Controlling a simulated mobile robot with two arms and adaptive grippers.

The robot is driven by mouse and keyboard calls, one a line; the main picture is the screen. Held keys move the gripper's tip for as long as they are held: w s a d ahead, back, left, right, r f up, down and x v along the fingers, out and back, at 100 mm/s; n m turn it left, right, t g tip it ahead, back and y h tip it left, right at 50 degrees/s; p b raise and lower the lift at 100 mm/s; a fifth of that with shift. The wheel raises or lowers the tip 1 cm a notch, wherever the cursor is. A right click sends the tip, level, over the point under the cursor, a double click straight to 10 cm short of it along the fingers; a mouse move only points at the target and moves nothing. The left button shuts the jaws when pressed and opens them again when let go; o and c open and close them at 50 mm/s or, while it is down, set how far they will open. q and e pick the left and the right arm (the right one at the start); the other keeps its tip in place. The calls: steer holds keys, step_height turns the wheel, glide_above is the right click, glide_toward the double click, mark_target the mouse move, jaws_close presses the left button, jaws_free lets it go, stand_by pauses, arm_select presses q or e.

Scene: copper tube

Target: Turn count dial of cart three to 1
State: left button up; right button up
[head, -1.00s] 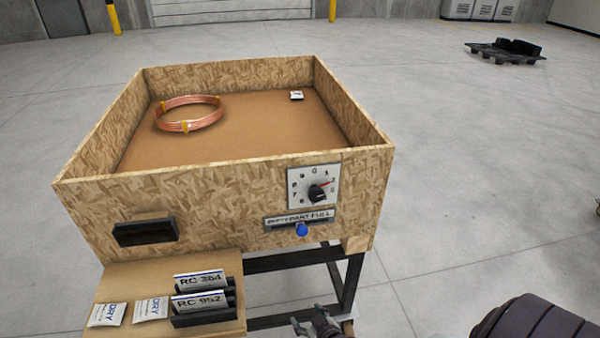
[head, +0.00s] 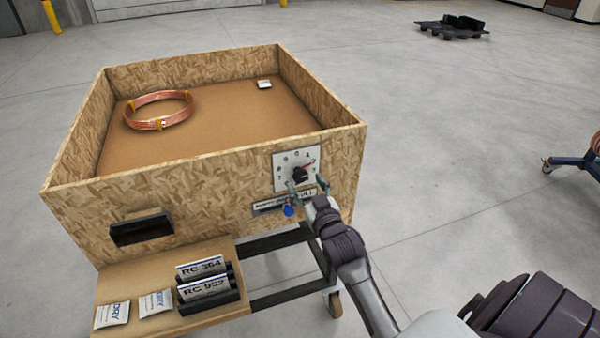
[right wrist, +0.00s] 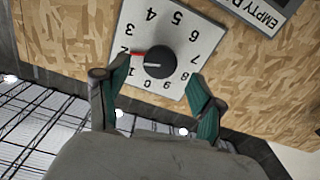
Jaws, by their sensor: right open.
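The count dial, a white plate (head: 281,158) with a black knob (head: 300,175), is on the front wall of the wooden cart box (head: 210,177). In the right wrist view the knob (right wrist: 158,62) has a red pointer that points close to 2. My right gripper (head: 307,186) is open just in front of the dial. In the right wrist view its green-padded fingers (right wrist: 160,73) stand on either side of the knob's lower part, with no clear contact. My left gripper is not in view.
A blue slider knob (head: 289,211) sits just below the dial, close to my gripper. A copper coil (head: 159,110) and a small white packet (head: 264,85) lie in the box. A shelf (head: 120,285) holds cards and packets.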

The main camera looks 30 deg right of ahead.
mark_target(302, 177)
steer(key=x, duration=0.5)
steer(key=shift+s, duration=0.1)
steer(key=c, duration=1.2)
steer(key=shift+o, duration=0.2)
